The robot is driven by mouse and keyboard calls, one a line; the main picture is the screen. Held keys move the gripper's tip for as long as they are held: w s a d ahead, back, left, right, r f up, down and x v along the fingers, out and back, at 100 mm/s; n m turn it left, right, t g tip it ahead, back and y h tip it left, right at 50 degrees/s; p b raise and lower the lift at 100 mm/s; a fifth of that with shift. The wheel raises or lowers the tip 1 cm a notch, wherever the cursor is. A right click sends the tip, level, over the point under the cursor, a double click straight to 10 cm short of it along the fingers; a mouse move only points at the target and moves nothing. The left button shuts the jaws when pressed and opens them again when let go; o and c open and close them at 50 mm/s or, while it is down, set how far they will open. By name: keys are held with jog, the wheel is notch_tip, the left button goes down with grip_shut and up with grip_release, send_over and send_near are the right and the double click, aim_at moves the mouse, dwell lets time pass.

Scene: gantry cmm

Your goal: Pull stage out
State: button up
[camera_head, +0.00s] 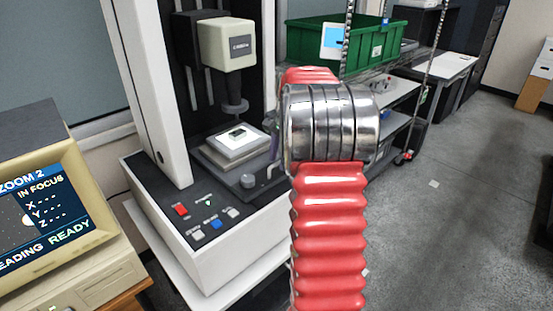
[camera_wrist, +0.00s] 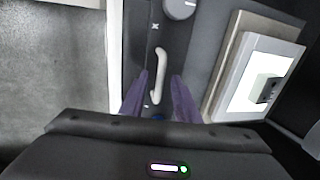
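The stage (camera_head: 238,143) is a grey stacked plate with a bright white top, under the probe head of the measuring machine. A small dark part (camera_head: 237,133) lies on it. In the wrist view the stage's pale rim (camera_wrist: 222,85) is at the right. A pale curved handle (camera_wrist: 161,66) stands on the dark panel left of the stage. My gripper (camera_wrist: 159,75) is open, its two purple fingers either side of the handle's lower part in the picture. I cannot tell whether they touch it. In the head view my red and metal arm hides most of my gripper.
A grey knob (camera_wrist: 180,8) sits beyond the handle. The machine's probe head (camera_head: 228,45) hangs over the stage. A monitor (camera_head: 38,205) reading "IN FOCUS" and "READY" stands at left. A green bin (camera_head: 375,42) rests on a rack behind my arm. Floor at right is mostly clear.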

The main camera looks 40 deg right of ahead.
jog(key=shift+c, duration=0.2)
grip_shut()
jog(key=shift+s, duration=0.1)
jog(key=s, duration=1.3)
jog(key=shift+d, duration=0.2)
jog(key=shift+r, duration=0.1)
jog(key=shift+o, duration=0.2)
grip_release()
